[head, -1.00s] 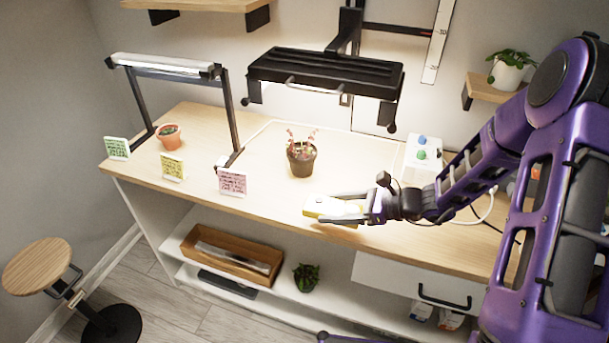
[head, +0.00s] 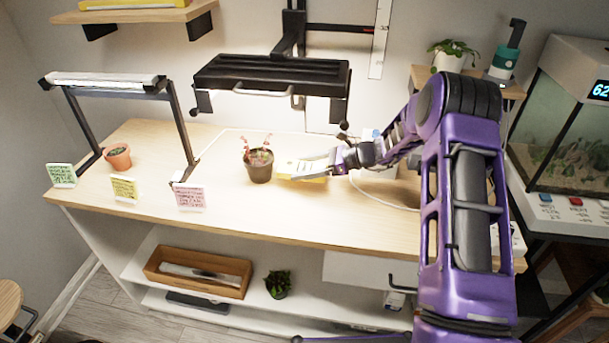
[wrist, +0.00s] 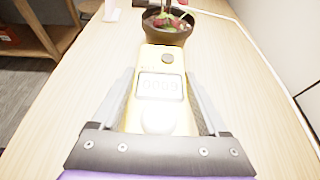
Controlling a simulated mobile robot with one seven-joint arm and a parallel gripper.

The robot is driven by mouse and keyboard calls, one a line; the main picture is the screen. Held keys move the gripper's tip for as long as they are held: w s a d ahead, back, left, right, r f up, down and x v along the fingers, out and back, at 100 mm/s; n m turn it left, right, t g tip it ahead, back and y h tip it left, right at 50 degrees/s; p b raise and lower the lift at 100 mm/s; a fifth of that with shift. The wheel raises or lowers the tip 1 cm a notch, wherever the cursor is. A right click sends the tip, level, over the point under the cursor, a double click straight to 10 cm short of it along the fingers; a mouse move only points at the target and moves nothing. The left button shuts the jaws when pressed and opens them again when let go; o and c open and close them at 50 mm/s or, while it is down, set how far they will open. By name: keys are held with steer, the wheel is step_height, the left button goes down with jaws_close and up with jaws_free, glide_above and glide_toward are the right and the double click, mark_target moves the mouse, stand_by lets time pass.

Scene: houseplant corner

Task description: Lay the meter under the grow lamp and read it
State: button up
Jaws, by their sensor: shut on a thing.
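The yellow meter (head: 297,169) is between the fingers of my gripper (head: 312,166), at the tabletop just right of the potted reddish plant (head: 259,165). In the wrist view the meter (wrist: 161,62) lies lengthwise between both fingers, its small display and a white dome facing up. The display shows digits like "0000", too faint to be sure. The plant's brown pot (wrist: 167,36) stands just beyond the meter's far end. The black grow lamp (head: 272,76) hangs above the plant and the meter. I cannot tell whether the meter touches the tabletop.
A smaller lamp frame (head: 110,82) stands at the left over a terracotta pot (head: 117,157). Several note cards, one pink (head: 190,197), line the front edge. A control box (head: 372,137) is partly hidden behind my arm. The front middle of the tabletop (head: 270,215) is clear.

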steer(key=shift+w+d, duration=0.1)
steer(key=shift+w, duration=0.55)
steer(key=shift+f, duration=1.7)
steer(key=shift+f+b, duration=0.2)
steer(key=shift+b, duration=0.2)
steer(key=o, duration=1.4)
steer(key=shift+r, duration=0.1)
steer(key=shift+d+r, duration=0.1)
steer(key=shift+r, duration=0.1)
steer(key=p+v, duration=0.1)
steer(key=v, duration=1)
steer(key=shift+d, duration=0.4)
